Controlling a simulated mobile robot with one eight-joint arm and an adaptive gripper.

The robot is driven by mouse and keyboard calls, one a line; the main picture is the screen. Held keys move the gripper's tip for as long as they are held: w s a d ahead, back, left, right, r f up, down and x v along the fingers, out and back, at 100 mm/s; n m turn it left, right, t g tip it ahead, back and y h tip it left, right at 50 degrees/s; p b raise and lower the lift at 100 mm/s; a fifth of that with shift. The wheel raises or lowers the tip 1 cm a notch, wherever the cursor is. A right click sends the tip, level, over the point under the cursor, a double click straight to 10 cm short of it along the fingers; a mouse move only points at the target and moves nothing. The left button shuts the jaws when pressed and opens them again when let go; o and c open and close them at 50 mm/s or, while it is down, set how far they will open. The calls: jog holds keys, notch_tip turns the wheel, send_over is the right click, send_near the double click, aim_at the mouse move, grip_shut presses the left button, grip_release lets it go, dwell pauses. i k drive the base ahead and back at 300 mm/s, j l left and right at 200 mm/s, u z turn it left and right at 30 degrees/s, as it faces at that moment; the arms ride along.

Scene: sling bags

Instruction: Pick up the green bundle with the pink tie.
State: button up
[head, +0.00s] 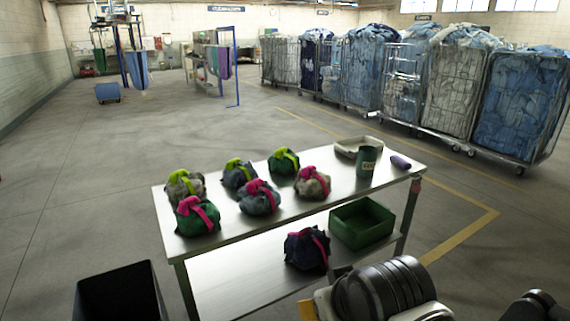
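The green bundle with the pink tie (190,224) sits on the steel table's top (310,214) at its front left corner. Its pink tie (199,209) is knotted on top with a tail hanging down its right side. A grey bundle with a yellow-green tie (176,190) sits close behind it. A blue-grey bundle with a pink tie (258,204) is to its right. Another green bundle (279,168) farther back has a yellow-green tie. Parts of my arm show at the bottom right, well apart from the bundles. I cannot make out my gripper.
More bundles (237,178) (312,188) share the tabletop. A tray (348,148), a dark green cup (365,163) and a purple roll (400,162) are at its right end. The lower shelf holds a dark bundle (300,255) and a green crate (361,240). A black bin (150,300) stands front left.

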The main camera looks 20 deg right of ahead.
aim_at(194, 215)
jog(key=i+j+u, duration=0.2)
jog(key=i, duration=0.2)
jog(key=i+j+u, duration=0.2)
jog(key=i, duration=0.2)
